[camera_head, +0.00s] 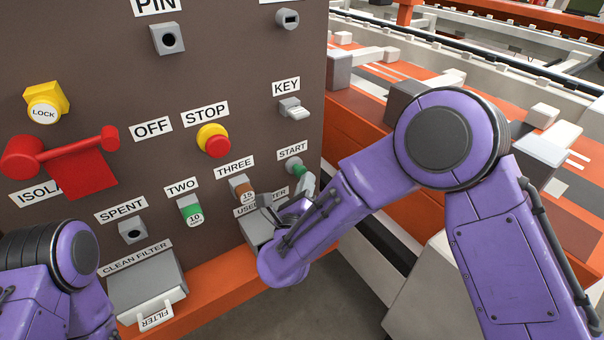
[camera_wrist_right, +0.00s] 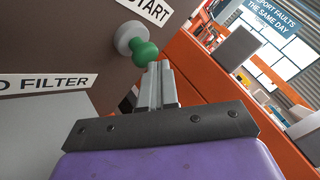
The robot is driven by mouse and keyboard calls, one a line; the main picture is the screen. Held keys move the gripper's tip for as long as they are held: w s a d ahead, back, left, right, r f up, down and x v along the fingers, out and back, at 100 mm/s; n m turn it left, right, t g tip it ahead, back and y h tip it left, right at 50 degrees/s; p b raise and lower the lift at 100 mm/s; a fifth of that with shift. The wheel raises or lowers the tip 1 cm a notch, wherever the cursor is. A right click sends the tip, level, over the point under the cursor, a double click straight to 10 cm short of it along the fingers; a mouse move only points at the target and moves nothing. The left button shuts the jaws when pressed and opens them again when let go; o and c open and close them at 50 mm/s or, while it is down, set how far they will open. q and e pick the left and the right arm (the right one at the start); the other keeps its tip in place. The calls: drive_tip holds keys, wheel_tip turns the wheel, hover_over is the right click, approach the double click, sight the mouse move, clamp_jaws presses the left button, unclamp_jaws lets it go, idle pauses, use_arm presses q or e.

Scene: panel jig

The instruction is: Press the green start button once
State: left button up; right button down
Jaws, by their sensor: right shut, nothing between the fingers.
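The green start button (camera_wrist_right: 145,52) is a round knob on a grey collar, under the START label (camera_wrist_right: 152,10) on the brown panel. In the head view the button (camera_head: 298,168) is small and sits at the panel's right side. My right gripper (camera_wrist_right: 160,68) is shut and empty. Its fingertips are right beside the green knob in the wrist view; I cannot tell whether they touch it. In the head view the right gripper (camera_head: 308,184) is just below the button, partly hidden by my purple wrist. My left gripper is out of view; only part of its arm shows.
The red and yellow stop button (camera_head: 214,140), the grey key switch (camera_head: 293,108) and the brown fuse marked 15 (camera_head: 243,189) are nearby on the panel. A grey filter box (camera_head: 258,228) juts out below. An orange and white conveyor structure (camera_head: 358,105) stands to the right.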

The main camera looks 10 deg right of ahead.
drive_tip(key=shift+w+a, duration=0.25)
drive_tip(key=shift+w, duration=0.35)
idle(0.5)
drive_tip(key=shift+s, duration=0.15)
drive_tip(key=shift+s+d, duration=0.25)
drive_tip(key=shift+s, duration=0.3)
drive_tip(key=shift+s+d, duration=0.2)
drive_tip(key=shift+s, duration=0.3)
drive_tip(key=shift+s+d+p, duration=0.15)
drive_tip(key=shift+s+d, duration=0.15)
drive_tip(key=shift+s, duration=0.5)
drive_tip(key=shift+s+d+p, duration=0.2)
drive_tip(key=shift+s+d, duration=0.05)
drive_tip(key=shift+s, duration=0.5)
drive_tip(key=shift+s+d+p, duration=0.15)
drive_tip(key=shift+s+d, duration=0.15)
drive_tip(key=shift+s, duration=0.5)
